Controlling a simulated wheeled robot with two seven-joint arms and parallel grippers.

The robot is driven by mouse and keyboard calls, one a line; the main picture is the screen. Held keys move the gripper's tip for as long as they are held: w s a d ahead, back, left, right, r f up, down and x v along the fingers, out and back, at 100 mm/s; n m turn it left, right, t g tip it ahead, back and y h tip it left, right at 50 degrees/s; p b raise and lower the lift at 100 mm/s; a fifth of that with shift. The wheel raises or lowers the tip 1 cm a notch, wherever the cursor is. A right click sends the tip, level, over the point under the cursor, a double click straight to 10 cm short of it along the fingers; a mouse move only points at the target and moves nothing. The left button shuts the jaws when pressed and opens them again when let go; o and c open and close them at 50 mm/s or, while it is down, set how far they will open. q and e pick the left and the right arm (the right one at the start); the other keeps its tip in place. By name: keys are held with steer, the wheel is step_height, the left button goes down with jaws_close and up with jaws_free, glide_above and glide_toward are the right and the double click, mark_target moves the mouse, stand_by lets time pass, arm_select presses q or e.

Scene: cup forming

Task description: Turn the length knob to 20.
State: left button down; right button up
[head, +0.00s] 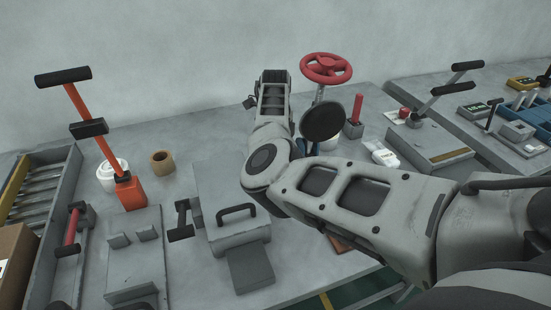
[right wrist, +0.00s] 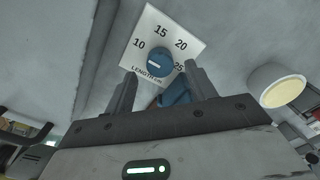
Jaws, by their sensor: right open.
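The length knob (right wrist: 155,62) is a round blue dial with a white mark, on a white panel (right wrist: 188,32) printed 10, 15, 20, 25 and "LENGTH". The white mark lies nearly level; its pointing end is on the left side, below the 10, as far as I can tell. My right gripper (right wrist: 160,72) is open, its fingers apart on either side below the knob, with nothing clamped. Whether they touch it I cannot tell. In the head view my right arm reaches across the table; its fingers and the knob are hidden. My left gripper is not in view.
A blue part (right wrist: 178,92) shows between the finger bases. A white round container (right wrist: 285,88) is at right in the wrist view. In the head view, a red handwheel (head: 326,68), an orange lever press (head: 128,192) and a tape roll (head: 162,162) stand around my arm.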

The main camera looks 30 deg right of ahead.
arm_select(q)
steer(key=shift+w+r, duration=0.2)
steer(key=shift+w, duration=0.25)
arm_select(e)
steer(key=shift+f, duration=1.5)
steer(key=shift+c, duration=0.4)
steer(key=c, duration=0.9)
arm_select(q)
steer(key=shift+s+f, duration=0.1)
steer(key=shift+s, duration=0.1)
